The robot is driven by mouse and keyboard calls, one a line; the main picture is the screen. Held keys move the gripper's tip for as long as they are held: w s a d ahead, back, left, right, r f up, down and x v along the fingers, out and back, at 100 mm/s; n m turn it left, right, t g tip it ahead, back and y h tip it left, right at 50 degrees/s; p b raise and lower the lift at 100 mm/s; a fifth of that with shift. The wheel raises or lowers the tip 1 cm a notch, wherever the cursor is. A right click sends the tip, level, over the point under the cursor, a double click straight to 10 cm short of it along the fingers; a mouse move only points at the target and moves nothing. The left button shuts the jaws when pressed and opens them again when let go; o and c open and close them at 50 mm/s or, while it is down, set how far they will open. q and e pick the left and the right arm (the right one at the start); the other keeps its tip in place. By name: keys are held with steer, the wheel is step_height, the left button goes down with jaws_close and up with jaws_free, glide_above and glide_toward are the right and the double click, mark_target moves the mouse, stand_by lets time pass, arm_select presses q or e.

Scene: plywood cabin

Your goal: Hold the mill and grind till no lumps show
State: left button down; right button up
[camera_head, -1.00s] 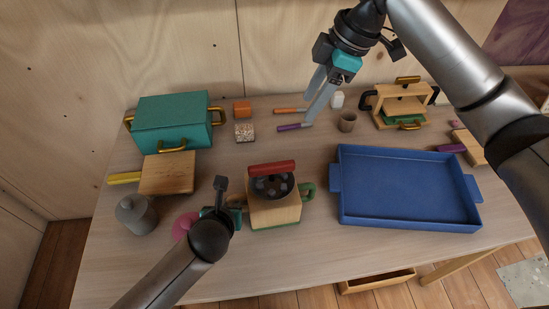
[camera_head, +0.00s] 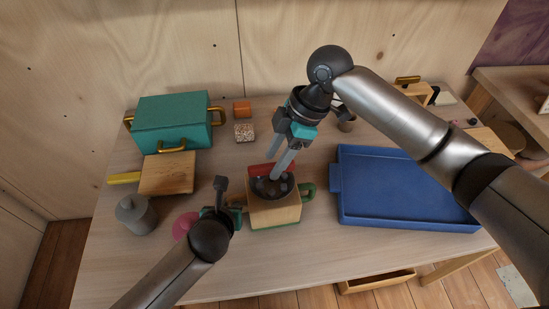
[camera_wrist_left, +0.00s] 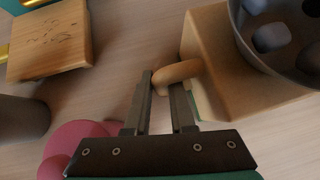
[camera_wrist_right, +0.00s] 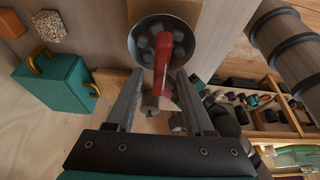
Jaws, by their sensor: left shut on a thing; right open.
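The mill (camera_head: 275,211) is a wooden box with a dark round bowl on top, a red crank bar (camera_head: 258,169) and a green handle (camera_head: 307,191). Several dark grey lumps (camera_wrist_left: 271,37) show in the bowl (camera_wrist_right: 143,28). My left gripper (camera_wrist_left: 162,88) is shut on the wooden side handle (camera_wrist_left: 178,72) of the mill; it is at the mill's left side in the head view (camera_head: 236,208). My right gripper (camera_head: 277,176) is open above the bowl, pointing down. In the right wrist view, the red bar (camera_wrist_right: 163,65) lies between its open fingers; contact cannot be told.
A blue tray (camera_head: 400,216) stands right of the mill. A teal box (camera_head: 172,121), a wooden block (camera_head: 167,174), a grey jar (camera_head: 136,214) and a pink item (camera_head: 184,225) are to the left. An orange block (camera_head: 242,109) and a speckled block (camera_head: 244,133) sit behind.

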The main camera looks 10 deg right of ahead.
steer(key=shift+a+f, duration=0.15)
steer(key=shift+f, duration=0.25)
steer(key=shift+c, duration=0.3)
jaws_close()
